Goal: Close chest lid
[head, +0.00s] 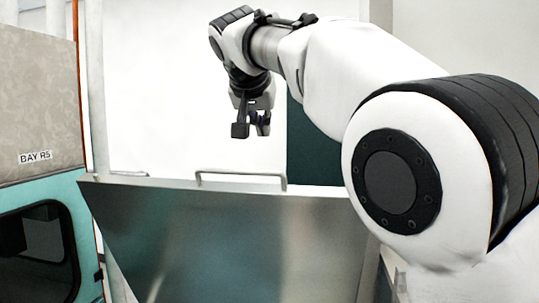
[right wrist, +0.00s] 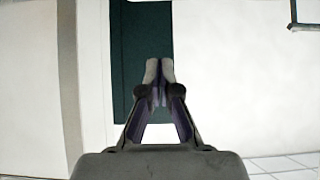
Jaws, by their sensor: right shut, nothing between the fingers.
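The chest lid (head: 215,235) is a broad brushed-metal panel in the lower middle of the head view. It stands raised and slanted, with a bar handle (head: 240,174) along its top edge. The chest body is not clearly visible. My right gripper (head: 252,130) is shut and empty, and appears above the handle in the picture, apart from it. In the right wrist view its fingertips (right wrist: 159,72) are together, with only wall behind them and no lid visible. My left gripper is in neither view.
A teal and beige cabinet (head: 40,110) marked BAY R5 stands at the left, close to the lid's left edge. A white wall with a dark green panel (right wrist: 142,30) is behind. Tiled floor (right wrist: 285,168) shows at the lower right of the wrist view.

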